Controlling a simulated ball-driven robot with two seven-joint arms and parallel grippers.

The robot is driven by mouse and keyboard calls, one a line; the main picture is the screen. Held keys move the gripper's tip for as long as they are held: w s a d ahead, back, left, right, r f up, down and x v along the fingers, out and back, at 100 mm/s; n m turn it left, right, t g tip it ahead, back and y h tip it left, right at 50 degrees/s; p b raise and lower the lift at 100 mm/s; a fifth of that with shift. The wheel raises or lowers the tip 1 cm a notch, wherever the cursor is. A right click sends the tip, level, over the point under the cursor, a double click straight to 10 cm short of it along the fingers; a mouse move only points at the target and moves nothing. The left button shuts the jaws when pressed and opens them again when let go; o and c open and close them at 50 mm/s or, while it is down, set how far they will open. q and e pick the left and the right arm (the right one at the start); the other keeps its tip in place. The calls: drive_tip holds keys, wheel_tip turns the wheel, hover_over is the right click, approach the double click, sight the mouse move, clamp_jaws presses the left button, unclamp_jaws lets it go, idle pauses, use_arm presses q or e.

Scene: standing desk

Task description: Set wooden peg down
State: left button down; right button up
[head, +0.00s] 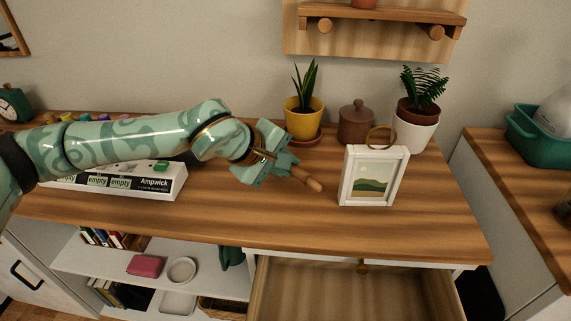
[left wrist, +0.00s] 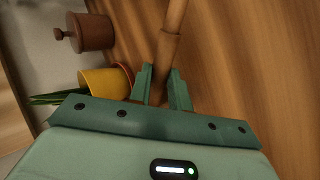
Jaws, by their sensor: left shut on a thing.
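My left gripper (head: 284,165) is shut on the wooden peg (head: 308,179), a brown rod with a rounded end. The peg sticks out of the fingers toward the lower right, over the middle of the wooden desk top (head: 260,216). In the left wrist view the peg (left wrist: 171,42) runs up from between the two green fingertips (left wrist: 165,88). I cannot tell whether the peg touches the desk top. My right gripper is in neither view.
A white picture frame (head: 373,176) stands right of the peg. A yellow plant pot (head: 304,120), a brown lidded jar (head: 355,124) and a white pot (head: 415,133) stand behind. A drawer (head: 350,292) is open below the front edge. Bare desk lies in front of the gripper.

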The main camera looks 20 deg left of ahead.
use_arm(q)
drive_tip(key=shift+f, duration=0.5)
drive_tip(key=c, duration=1.3)
unclamp_jaws()
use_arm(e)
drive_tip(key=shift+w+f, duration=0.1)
use_arm(q)
drive_tip(key=shift+r, duration=0.35)
drive_tip(key=p+v, duration=0.5)
drive_tip(key=v, duration=0.7)
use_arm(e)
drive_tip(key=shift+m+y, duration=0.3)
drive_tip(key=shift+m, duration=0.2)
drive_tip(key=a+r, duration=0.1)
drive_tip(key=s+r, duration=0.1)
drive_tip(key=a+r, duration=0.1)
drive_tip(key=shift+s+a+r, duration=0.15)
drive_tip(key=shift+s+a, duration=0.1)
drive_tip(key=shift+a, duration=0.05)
use_arm(q)
drive_tip(key=shift+r, duration=0.1)
